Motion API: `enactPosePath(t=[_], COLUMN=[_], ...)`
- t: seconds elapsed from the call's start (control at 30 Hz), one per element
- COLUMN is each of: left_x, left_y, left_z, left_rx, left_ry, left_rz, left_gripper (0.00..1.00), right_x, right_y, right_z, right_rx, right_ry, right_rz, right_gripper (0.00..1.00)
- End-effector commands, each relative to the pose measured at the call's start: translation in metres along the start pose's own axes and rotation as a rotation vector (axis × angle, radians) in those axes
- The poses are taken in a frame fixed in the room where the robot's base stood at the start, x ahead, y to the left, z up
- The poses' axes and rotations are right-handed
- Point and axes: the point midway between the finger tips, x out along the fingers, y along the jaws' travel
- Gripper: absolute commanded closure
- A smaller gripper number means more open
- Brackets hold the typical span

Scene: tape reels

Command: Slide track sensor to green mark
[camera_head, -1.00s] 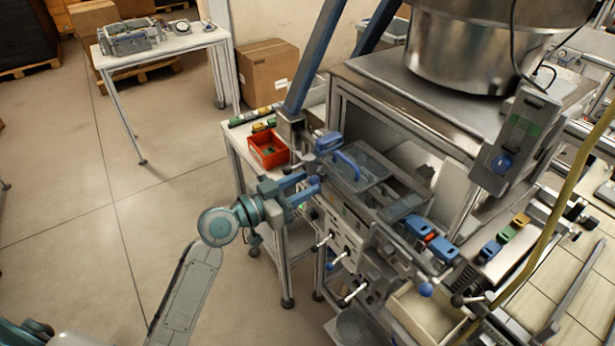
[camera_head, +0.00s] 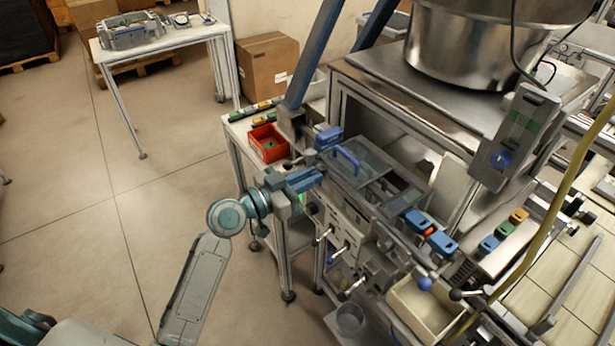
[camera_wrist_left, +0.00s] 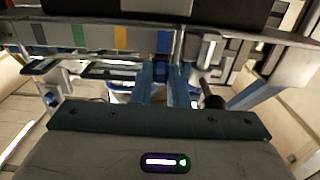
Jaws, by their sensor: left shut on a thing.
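My left gripper (camera_head: 318,174) is shut at the left end of the machine's front rail. In the left wrist view its two blue fingers (camera_wrist_left: 161,75) close on a small dark-blue piece, which I take as the track sensor (camera_wrist_left: 161,68). The fingers hide most of it. A strip with coloured patches runs across the top of that view. In the head view the sensor and mark are too small to tell. My right gripper is not in view.
A clear lid with a blue handle (camera_head: 348,160) is just right of the gripper. A red bin (camera_head: 268,144) stands on a side table behind it. Blue clamps (camera_head: 418,222) sit further right along the machine. A dark round knob (camera_wrist_left: 212,98) is close right of the fingers.

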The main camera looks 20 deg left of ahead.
Motion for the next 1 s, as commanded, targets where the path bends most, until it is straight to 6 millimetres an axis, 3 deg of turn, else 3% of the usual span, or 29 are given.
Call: enactPosePath(t=[0.5,0.7,1.0], left_x=[0.001,0.0,0.0], left_y=[0.076,0.087,0.087], left_z=[0.002,0.001,0.0], left_rx=[-0.005,-0.002,0.0], left_ry=[0.003,0.0,-0.001], left_rz=[0.002,0.0,0.0], left_gripper=[1.0,1.0,1.0], right_x=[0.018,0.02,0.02], right_y=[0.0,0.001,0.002], right_z=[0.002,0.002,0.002], right_rx=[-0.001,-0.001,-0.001], right_ry=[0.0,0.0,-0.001], right_rz=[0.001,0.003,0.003], right_gripper=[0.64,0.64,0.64])
